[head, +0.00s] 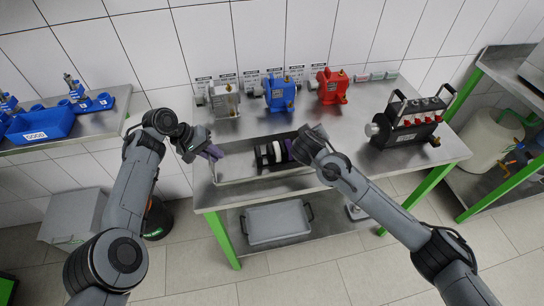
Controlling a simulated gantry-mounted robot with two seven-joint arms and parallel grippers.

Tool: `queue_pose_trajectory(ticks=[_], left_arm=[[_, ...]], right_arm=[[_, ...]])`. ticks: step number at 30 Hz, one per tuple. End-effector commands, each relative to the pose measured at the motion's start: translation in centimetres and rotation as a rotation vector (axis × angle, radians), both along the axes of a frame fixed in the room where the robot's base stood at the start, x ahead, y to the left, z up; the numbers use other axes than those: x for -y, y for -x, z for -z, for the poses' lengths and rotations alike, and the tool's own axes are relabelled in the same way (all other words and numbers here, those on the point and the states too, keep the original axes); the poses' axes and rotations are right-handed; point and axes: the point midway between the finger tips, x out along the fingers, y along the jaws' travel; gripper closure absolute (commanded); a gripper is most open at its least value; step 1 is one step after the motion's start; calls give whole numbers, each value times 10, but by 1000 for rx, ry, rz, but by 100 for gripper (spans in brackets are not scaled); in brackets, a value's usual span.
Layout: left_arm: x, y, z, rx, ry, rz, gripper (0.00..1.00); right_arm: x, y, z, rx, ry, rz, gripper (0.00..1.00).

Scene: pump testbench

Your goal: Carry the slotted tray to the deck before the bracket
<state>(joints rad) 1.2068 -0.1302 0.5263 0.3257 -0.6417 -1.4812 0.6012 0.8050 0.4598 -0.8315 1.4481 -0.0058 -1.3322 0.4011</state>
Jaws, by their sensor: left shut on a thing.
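A shallow grey tray (234,167) lies at the front left of the steel bench; I take it for the slotted tray. Black slotted parts with a white disc (279,153) stand in its right half. My left gripper (212,152), with purple at its fingers, is shut at the tray's left end; the exact contact is too small to see. I cannot pick out the bracket for certain.
Grey, blue (279,93) and red (331,86) pumps stand along the back of the bench (385,178). A black unit with red parts (407,125) stands at the right. A grey bin with black handles (277,222) is on the lower shelf. A side bench holds blue bins (42,125).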

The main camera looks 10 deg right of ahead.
Motion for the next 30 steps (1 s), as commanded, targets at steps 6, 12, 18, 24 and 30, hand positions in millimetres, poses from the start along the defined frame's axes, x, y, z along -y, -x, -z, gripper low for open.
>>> queue_pose_trajectory(ticks=[6,12,18,24,30], left_arm=[[-1,-1,-2,4,0,-3,100],[-1,-1,-5,3,0,-2,100],[-1,-1,-15,3,0,-2,100],[-1,-1,-31,3,0,-2,100],[-1,-1,-45,2,0,-2,100]], right_arm=[[0,-1,-3,4,-2,1,100],[0,-1,-6,4,-2,1,100],[1,-1,-16,3,-2,1,100],[1,-1,-32,4,-1,2,100],[1,-1,-46,4,-1,2,100]])
